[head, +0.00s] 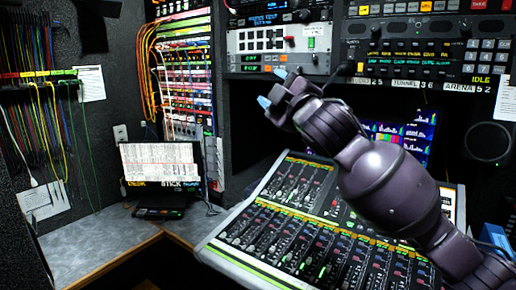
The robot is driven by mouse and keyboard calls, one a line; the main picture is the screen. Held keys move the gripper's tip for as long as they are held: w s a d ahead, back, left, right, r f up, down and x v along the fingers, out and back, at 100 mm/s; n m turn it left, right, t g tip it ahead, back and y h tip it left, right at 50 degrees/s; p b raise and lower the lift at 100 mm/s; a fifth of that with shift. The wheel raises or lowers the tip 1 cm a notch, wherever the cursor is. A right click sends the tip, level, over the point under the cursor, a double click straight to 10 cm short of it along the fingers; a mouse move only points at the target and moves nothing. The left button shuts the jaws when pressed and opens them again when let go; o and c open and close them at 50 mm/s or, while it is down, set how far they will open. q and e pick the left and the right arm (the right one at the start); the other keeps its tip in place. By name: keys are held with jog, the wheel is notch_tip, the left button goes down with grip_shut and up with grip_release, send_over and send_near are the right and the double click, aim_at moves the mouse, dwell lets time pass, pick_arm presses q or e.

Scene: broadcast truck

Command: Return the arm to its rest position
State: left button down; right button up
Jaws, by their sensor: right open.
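My right arm comes in from the lower right and reaches up and left over the mixing console (220,250). My right gripper (272,90) is at the upper middle, in front of the rack panels, with its blue-tipped fingers apart and nothing seen between them. I cannot tell whether it touches a panel. My left gripper is not in view.
A rack panel with square buttons (262,42) and a keypad panel (485,58) stand behind my arm. A lit screen (412,135) is partly hidden by it. A laptop (160,165) sits on the grey desk (85,252), whose front left is clear. Coloured cables hang at left.

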jog(key=s+d+f+m+h, duration=0.25)
jog(key=d+f+m, duration=0.2)
jog(key=f, duration=0.85)
jog(key=s+d+f+m+g+h, duration=0.1)
jog(key=s+d+f+m, duration=0.4)
jog(key=f, duration=0.7)
jog(key=d+f+m+h, duration=0.25)
jog(key=d+f, duration=0.35)
jog(key=f, duration=0.7)
jog(key=s+d+f+m+g+h, duration=0.2)
jog(key=s+d+f+g, duration=0.1)
jog(key=s+f, duration=0.9)
jog(key=s+d+f+m+g+h, duration=0.2)
jog(key=s+d+f, duration=0.3)
jog(key=s+f, duration=0.7)
jog(key=shift+s+d+f+m+g, duration=0.35)
jog(key=shift+s+m+g, duration=0.25)
jog(key=shift+s+m, duration=0.15)
jog(key=shift+a, duration=0.1)
